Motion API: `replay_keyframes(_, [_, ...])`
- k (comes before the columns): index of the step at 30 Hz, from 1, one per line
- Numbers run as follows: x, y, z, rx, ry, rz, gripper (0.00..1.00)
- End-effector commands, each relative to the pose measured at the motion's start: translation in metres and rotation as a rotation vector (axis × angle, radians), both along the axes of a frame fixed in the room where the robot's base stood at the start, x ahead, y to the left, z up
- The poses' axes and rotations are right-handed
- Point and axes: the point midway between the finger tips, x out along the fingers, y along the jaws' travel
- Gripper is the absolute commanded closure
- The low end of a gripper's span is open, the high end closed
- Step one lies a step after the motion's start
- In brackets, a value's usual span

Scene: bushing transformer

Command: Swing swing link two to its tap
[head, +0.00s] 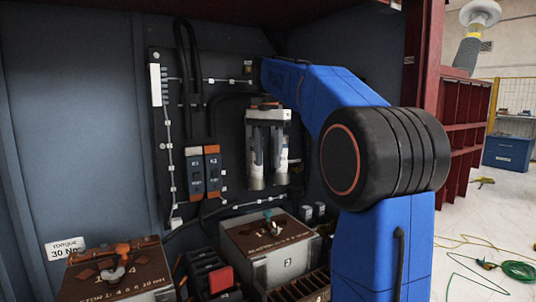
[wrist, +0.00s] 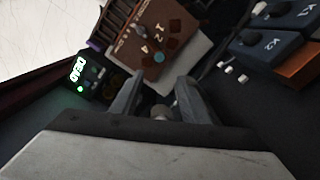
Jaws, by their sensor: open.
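Swing link two is most likely the small link with a teal knob (head: 268,215) on top of the right selector box (head: 294,266), which has a 2 on its front. The wrist view shows a brown top (wrist: 135,48) marked 1, 2 and 4, with a teal knob (wrist: 158,57) on it. My gripper (head: 269,186) points down above and behind that box in the head view. In the wrist view its fingers (wrist: 162,95) are apart, with the brown top beyond their tips. A small pale round part shows between them; I cannot tell what it is. The tap's exact place is unclear.
A left selector box (head: 118,275) has an orange-handled link (head: 122,252). Switches K1 and K2 (head: 212,170) are on the back panel with cables. A red block (head: 220,280) stands between the boxes. A lit green display (wrist: 78,70) shows left in the wrist view.

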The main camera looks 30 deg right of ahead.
Motion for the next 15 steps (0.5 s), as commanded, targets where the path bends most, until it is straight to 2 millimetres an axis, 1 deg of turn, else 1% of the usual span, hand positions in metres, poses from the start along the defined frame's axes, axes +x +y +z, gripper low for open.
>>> replay_keyframes(4, [0.0000, 0.0000, 0.0104, 0.000, 0.000, 0.000, 0.58])
replay_keyframes(13, [-0.0001, 0.0000, 0.0126, 0.000, 0.000, 0.000, 0.58])
replay_keyframes(14, [-0.0001, 0.0000, 0.0126, 0.000, 0.000, 0.000, 0.61])
replay_keyframes(15, [-0.0001, 0.0003, 0.0124, 0.000, 0.001, -0.001, 0.70])
